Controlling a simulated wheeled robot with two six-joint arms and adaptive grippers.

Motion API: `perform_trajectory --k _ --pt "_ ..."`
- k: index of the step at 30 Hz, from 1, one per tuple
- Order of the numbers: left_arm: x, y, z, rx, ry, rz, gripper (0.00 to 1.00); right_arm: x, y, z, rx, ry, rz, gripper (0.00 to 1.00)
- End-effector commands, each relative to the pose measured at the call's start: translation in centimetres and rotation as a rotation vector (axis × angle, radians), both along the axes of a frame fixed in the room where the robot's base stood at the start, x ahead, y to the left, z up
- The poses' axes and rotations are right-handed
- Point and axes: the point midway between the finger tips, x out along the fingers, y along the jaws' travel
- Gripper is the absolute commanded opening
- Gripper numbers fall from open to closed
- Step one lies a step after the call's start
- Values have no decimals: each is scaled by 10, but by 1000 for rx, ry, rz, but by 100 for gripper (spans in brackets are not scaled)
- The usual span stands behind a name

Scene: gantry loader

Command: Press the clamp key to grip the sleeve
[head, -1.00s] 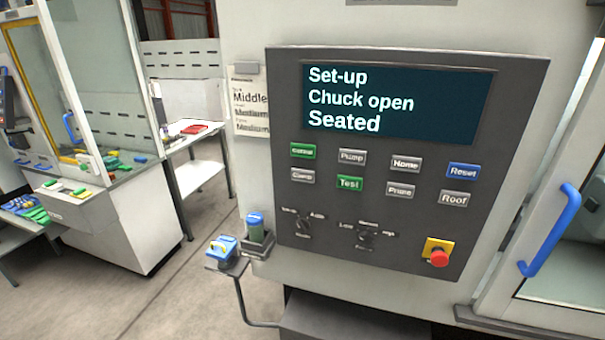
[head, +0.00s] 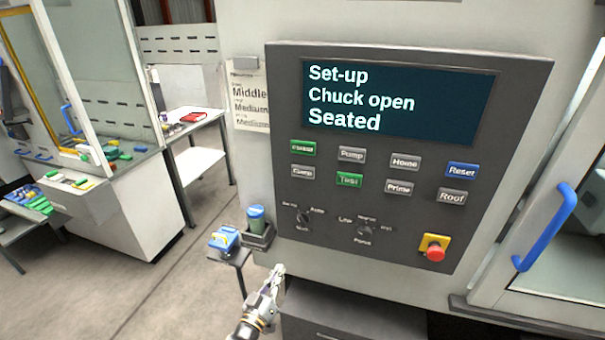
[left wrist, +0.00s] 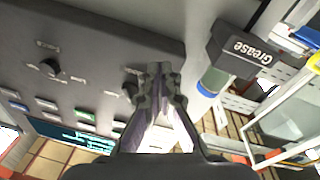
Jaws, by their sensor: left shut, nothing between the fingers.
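The clamp key (head: 303,172) is a grey key on the dark control panel (head: 400,225), below a green key at the left of the key rows. The screen (head: 400,100) reads "Set-up", "Chuck open", "Seated". My left gripper (head: 278,272) is shut and empty, low in front of the machine, below the panel's lower left corner and well below the clamp key. In the left wrist view my left gripper (left wrist: 160,70) points past the panel, with nothing between its fingers. The sleeve and chuck are not in view. My right gripper is not in view.
A grease holder (left wrist: 240,50) with a blue-topped container juts out beside the panel; the container (head: 256,217) also shows in the head view. A red emergency button (head: 434,252) is at lower right. A blue door handle (head: 547,226) sticks out at right.

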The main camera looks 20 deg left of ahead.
Motion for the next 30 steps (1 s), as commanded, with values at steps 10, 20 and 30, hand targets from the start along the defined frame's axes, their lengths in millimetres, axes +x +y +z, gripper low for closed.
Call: perform_trajectory --k 10,20,30 --pt "3 -24 175 -108 -384 -118 0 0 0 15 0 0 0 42" --pt "-23 -39 276 -161 -621 -225 0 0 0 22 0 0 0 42" --pt "-27 -41 286 -166 -646 -239 0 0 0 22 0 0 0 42"
